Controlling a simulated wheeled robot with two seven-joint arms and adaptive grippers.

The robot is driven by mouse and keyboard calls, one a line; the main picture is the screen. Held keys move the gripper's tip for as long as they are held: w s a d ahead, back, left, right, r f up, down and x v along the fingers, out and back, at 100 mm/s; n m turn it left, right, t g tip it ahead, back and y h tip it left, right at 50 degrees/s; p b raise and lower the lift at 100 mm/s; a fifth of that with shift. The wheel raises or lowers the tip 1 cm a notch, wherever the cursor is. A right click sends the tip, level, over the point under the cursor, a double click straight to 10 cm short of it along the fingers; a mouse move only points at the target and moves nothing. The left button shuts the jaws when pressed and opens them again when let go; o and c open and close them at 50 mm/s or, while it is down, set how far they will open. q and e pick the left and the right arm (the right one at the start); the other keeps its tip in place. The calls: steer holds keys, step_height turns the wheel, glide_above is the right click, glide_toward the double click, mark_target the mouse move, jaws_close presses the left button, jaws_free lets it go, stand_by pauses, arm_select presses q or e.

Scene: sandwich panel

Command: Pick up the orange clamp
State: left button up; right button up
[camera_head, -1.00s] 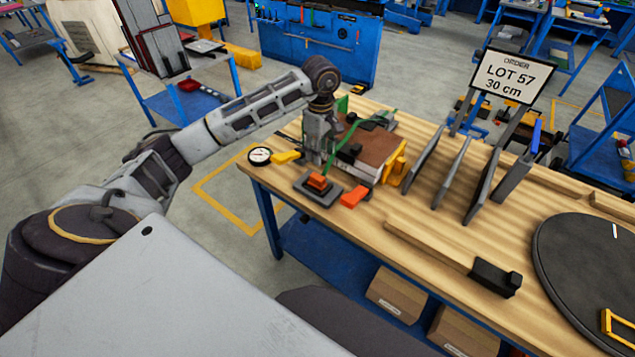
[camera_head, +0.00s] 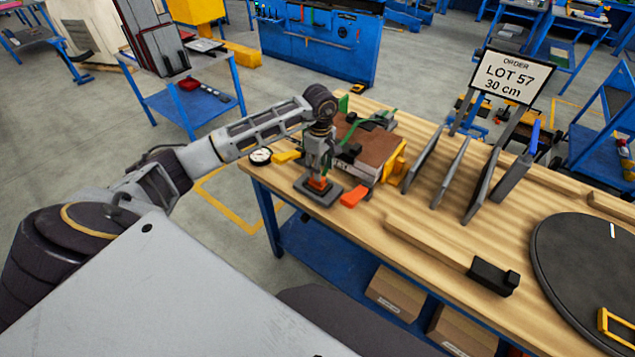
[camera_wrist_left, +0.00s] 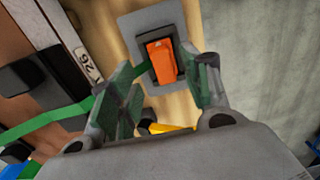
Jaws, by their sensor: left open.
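An orange clamp (camera_head: 319,184) sits on a small dark grey pad (camera_head: 305,189) near the table's front left edge. My left gripper (camera_head: 320,174) points down right over it and hides part of it. In the left wrist view the clamp (camera_wrist_left: 162,60) lies between the two green-lined fingers (camera_wrist_left: 168,76), which are open. I cannot tell how deep the fingers are around it. A second orange piece (camera_head: 354,196) lies on the table just right of the pad. My right gripper is not in view.
A brown-topped panel stack (camera_head: 372,145) with green straps and a yellow clamp (camera_head: 394,163) stands close behind and right of the gripper. A round dial (camera_head: 260,155) and a yellow piece (camera_head: 287,157) lie to the left. Grey upright plates (camera_head: 450,172) stand farther right.

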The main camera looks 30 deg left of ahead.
arm_select(q)
steer(key=shift+f, duration=0.15)
steer(key=shift+s+a+f+p, duration=0.15)
steer(key=shift+f+p, duration=0.15)
steer(key=shift+f, duration=0.3)
steer(key=shift+a+f+p, duration=0.15)
steer(key=shift+f+p, duration=0.1)
steer(key=shift+f, duration=1.6)
jaws_close()
